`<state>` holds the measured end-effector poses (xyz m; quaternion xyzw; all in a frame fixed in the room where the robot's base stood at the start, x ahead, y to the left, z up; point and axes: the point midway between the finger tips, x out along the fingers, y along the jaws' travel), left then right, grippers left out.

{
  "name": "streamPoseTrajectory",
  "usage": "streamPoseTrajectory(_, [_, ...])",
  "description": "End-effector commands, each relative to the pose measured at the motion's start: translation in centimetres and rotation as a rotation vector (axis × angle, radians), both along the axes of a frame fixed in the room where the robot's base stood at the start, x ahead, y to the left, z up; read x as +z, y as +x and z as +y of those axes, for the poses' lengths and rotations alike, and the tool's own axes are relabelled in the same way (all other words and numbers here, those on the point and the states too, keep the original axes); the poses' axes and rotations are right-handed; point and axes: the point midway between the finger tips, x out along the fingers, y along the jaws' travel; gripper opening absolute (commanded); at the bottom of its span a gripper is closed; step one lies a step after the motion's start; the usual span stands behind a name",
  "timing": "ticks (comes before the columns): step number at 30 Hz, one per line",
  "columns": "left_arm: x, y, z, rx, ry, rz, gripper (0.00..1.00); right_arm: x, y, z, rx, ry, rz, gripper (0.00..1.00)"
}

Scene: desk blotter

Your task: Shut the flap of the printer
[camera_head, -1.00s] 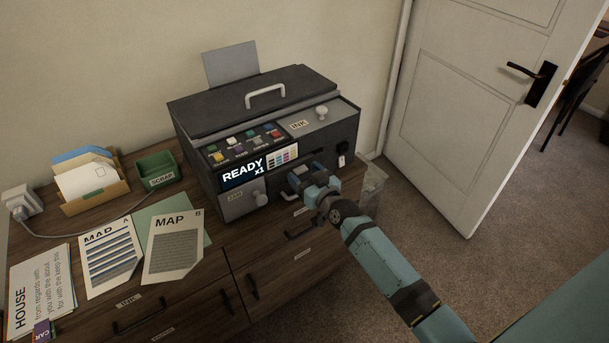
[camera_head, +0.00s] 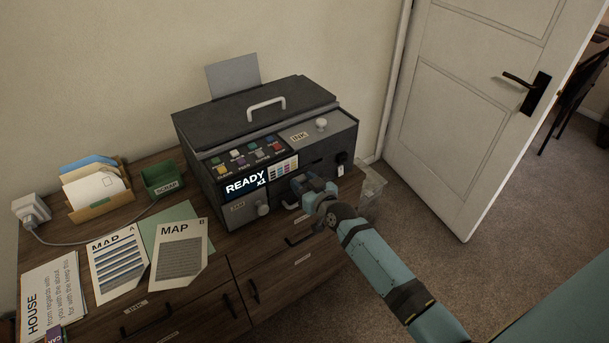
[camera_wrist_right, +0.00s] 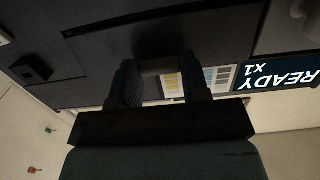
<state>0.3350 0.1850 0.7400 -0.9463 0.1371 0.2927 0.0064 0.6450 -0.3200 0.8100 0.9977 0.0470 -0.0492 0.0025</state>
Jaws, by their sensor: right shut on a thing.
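The dark printer (camera_head: 225,118) stands at the right end of the wooden cabinet top, with its big top lid lying down. Its JAM panel (camera_head: 240,213) with a pale knob looks flush with the front. My right gripper (camera_head: 305,183) is at the lower front, right of that knob and below the lit READY display (camera_head: 243,182). The gripper hides most of this part, so I cannot tell how far any flap there stands open. My left gripper is out of view.
The INK panel (camera_head: 300,136) has a knob on top. Left of the printer are two MAP sheets (camera_head: 180,240), a green scrap box (camera_head: 162,178) and a letter holder (camera_head: 97,208). A clear bin (camera_head: 370,186) and a door (camera_head: 450,115) are at the right.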

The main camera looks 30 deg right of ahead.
Motion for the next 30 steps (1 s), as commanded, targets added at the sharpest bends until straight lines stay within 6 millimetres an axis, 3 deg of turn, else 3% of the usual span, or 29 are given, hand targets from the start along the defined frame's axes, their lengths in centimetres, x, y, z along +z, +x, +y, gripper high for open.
streamPoseTrajectory(1, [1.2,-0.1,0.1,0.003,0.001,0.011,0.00,1.1,0.1,0.0,0.000,-0.001,0.023,0.19])
streamPoseTrajectory(7, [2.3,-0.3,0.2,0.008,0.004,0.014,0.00,0.9,0.4,0.0,0.000,-0.008,0.093,0.19])
streamPoseTrajectory(20, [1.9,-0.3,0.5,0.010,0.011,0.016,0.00,0.5,0.5,0.0,0.000,-0.011,0.113,0.19])
streamPoseTrajectory(21, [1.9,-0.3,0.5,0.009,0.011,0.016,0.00,0.5,0.5,0.0,0.000,-0.011,0.113,0.47])
streamPoseTrajectory(24, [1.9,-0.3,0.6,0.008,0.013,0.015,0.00,0.5,0.5,0.0,0.000,-0.011,0.113,0.68])
streamPoseTrajectory(30, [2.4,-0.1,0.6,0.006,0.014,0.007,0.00,0.5,0.5,0.0,0.000,-0.011,0.113,0.68])
